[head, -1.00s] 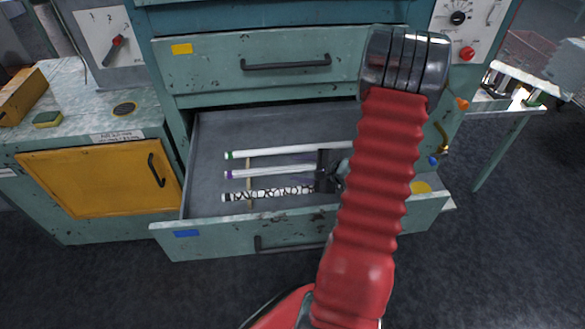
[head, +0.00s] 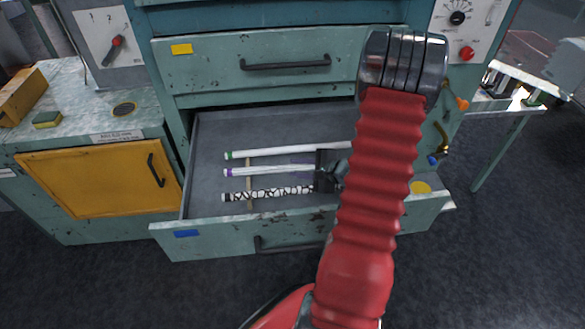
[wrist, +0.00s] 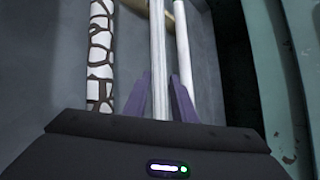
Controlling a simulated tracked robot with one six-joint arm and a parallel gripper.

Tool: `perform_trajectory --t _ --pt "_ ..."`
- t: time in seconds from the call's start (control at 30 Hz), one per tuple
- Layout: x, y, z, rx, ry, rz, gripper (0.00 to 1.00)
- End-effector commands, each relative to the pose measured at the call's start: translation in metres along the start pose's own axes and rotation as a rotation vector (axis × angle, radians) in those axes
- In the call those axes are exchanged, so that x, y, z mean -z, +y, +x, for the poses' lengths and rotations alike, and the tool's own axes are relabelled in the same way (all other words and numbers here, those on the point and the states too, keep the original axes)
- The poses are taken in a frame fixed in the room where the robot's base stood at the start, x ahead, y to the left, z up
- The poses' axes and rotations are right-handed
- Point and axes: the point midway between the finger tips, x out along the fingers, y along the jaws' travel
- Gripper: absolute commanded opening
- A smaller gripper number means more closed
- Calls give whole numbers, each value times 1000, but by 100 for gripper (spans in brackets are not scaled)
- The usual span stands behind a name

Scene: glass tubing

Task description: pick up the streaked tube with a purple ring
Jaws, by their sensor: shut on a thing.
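The streaked tube with a purple ring (head: 265,172) is the middle of three tubes in the open drawer, its ringed end pointing left. In the wrist view the streaked tube (wrist: 158,45) runs between my gripper's two purple fingers. My gripper (wrist: 157,95) is shut on it. In the head view my gripper (head: 303,172) is at the tube's right part, where my arm hides the tube's far end. Whether the tube is clear of its support is hard to tell.
A white tube with a green ring (head: 275,154) lies behind, and a crackle-patterned tube with a black end (head: 265,194) lies in front, close by. A thin wooden strip (head: 249,204) crosses under the tubes. The drawer front (head: 220,240) and side walls enclose them.

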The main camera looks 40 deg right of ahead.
Motion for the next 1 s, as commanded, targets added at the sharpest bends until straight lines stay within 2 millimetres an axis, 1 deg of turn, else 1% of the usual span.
perform_trajectory --t 0.03,0.23,0.27,0.73,0.87,1.0 --pt "0 0 0 0 0 0 15" --pt "0 0 0 0 0 0 0" --pt "0 0 0 0 0 1 0" --pt "-2 -1 -1 -1 0 2 0" --pt "-5 -6 -5 0 -1 -1 0" --pt "-13 -16 -12 1 -1 -1 0"
